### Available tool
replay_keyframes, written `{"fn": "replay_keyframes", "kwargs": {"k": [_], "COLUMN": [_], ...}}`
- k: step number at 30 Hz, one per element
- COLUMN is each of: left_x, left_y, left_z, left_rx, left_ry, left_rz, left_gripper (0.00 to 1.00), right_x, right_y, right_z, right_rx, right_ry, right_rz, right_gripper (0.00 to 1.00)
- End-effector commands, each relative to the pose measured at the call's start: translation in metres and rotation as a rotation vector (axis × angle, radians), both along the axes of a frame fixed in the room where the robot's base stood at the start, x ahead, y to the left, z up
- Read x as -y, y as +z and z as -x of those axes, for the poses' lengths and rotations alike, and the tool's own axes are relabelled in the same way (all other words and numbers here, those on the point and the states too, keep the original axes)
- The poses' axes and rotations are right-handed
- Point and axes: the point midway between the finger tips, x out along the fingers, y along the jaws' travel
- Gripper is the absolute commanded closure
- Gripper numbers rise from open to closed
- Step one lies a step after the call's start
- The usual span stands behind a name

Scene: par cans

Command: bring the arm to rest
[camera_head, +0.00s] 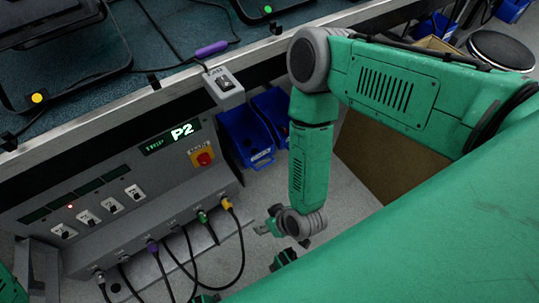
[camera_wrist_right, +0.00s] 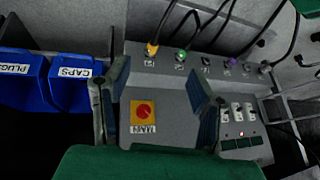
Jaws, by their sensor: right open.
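My right arm (camera_head: 310,150) is green with grey joints; it comes in from the right and bends down beside the grey panel. My right gripper (camera_wrist_right: 155,98) is open and empty in the right wrist view, its two fingers apart. The red MAIN knob (camera_wrist_right: 144,110) on its yellow plate shows between the fingers; I cannot tell the gap, and no contact shows. In the head view the right gripper (camera_head: 271,241) is small and partly hidden, to the right of the panel's cables.
The grey panel (camera_head: 120,190) has a "P2" display, toggle switches and plugged cables. Blue bins (camera_head: 240,132) stand beside it under the bench edge (camera_head: 170,90). A small switch box (camera_head: 224,88) hangs at that edge. A cardboard box (camera_head: 375,165) is behind my arm. Grey floor lies between.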

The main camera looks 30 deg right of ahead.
Motion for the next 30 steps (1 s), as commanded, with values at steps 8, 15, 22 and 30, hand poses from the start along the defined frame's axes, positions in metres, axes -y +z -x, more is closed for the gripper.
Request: {"fn": "replay_keyframes", "kwargs": {"k": [8,15,22,30], "left_x": [0.0,0.0,0.0,0.0], "left_y": [0.0,0.02,0.042,0.047], "left_z": [0.0,-0.002,-0.002,-0.001], "left_rx": [0.0,-0.002,-0.002,-0.002], "left_ry": [0.0,0.0,0.0,0.0], "left_rz": [0.0,0.0,0.0,0.0], "left_gripper": [0.39,0.39,0.39,0.39], "right_x": [0.001,0.042,0.116,0.144], "right_y": [0.002,0.064,0.16,0.197], "right_z": [0.001,0.024,0.075,0.098], "right_rx": [-0.006,-0.129,-0.325,-0.401], "right_ry": [0.001,0.005,-0.076,-0.135], "right_rz": [0.001,0.057,0.179,0.23], "right_gripper": [0.5,0.5,0.5,0.5]}}
